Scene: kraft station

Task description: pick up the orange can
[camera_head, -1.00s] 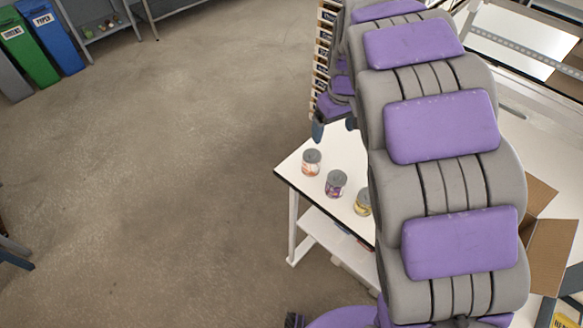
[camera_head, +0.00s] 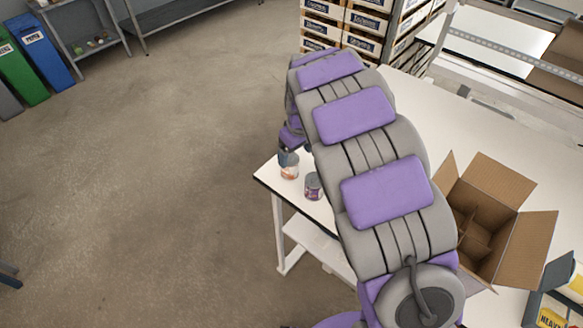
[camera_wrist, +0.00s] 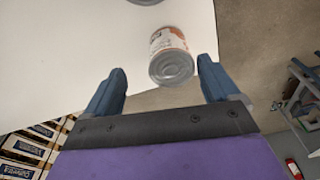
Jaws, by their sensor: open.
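The orange can (camera_head: 289,171) stands near the left corner of the white table (camera_head: 266,177) in the head view. It has a grey lid and a white and orange label. In the wrist view the can (camera_wrist: 170,55) lies between and just beyond my two blue fingers. My gripper (camera_wrist: 160,85) is open and empty, with one finger to each side of the can's near end. In the head view my gripper (camera_head: 287,155) is beside the can's top, partly hidden by my arm. I cannot tell if a finger touches the can.
A purple-labelled can (camera_head: 313,186) stands close to the right of the orange can. An open cardboard box (camera_head: 527,245) with dividers stands at the right. Stacked wooden crates (camera_head: 322,25) stand behind my arm. Open floor lies to the left.

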